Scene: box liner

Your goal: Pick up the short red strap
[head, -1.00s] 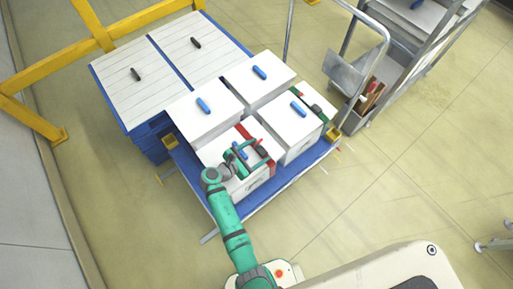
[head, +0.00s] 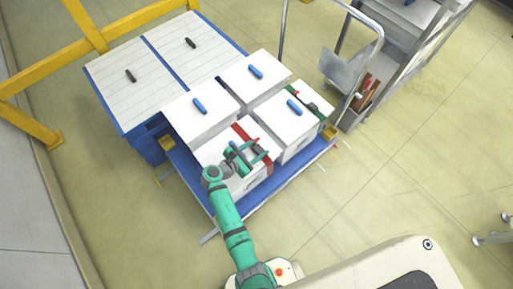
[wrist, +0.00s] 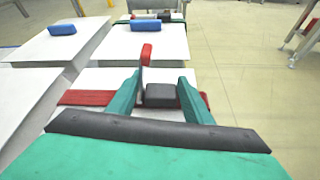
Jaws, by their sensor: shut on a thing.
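The red strap (head: 240,131) lies across the white lid of the front box (head: 213,155) and hangs down its side. In the wrist view the red strap (wrist: 88,98) runs left and right of a dark buckle (wrist: 160,95), with a red-tipped lever (wrist: 147,52) standing up by it. My gripper (head: 257,149) is over the lid, its green fingers on either side of the buckle. In the wrist view my gripper (wrist: 160,82) is shut on the buckle part of the strap. Exact finger contact is partly hidden.
Two grey-lidded crates (head: 130,90) are behind left. Open floor lies to the right.

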